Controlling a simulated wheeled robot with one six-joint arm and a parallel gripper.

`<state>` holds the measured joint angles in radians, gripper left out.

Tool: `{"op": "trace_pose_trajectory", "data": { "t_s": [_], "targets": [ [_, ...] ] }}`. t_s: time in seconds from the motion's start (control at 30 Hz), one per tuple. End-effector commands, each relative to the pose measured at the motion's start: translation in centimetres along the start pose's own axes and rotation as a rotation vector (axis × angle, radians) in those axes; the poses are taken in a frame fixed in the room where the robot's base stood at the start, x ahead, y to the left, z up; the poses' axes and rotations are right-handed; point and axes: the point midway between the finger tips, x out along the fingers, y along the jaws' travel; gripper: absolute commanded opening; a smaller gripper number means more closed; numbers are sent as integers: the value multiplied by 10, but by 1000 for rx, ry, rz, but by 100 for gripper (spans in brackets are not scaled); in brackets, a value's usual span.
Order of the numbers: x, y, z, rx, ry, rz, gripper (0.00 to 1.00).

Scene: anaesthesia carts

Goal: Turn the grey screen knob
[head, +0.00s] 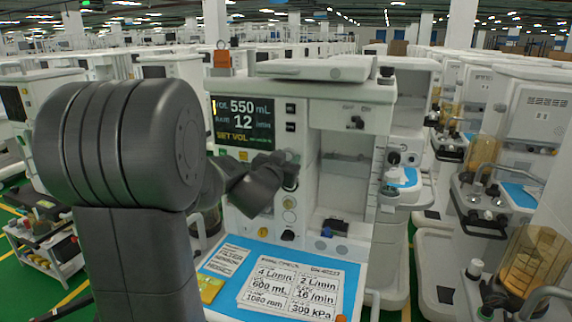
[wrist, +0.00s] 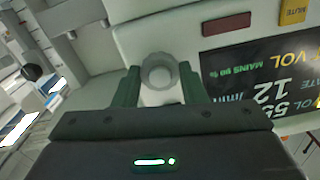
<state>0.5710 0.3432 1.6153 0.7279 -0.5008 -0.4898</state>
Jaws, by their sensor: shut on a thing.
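The grey screen knob (wrist: 159,71) shows in the wrist view as a round, pale grey knob on the machine's white front, beside the screen. My gripper (wrist: 160,88) is shut on it, with one green finger on each side of the knob. In the head view my gripper (head: 288,172) reaches the panel just right of and below the screen (head: 243,122), and largely hides the knob there. The screen reads 550 mL, 12 /min and SET VOL; it also shows upside down in the wrist view (wrist: 262,75).
The cart's blue work surface (head: 228,242) carries a printed card (head: 290,285) and a yellow packet (head: 210,288). More round controls sit below my gripper. An open bay (head: 345,180) is to the right. Other carts (head: 515,130) stand close at the right.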

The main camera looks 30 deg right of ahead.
Motion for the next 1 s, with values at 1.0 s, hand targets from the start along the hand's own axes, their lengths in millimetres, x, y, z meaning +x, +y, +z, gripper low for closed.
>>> {"op": "trace_pose_trajectory", "data": {
  "t_s": [1.0],
  "targets": [
    [0, 0, 1, 698, 0, 1, 15]
  ]
}}
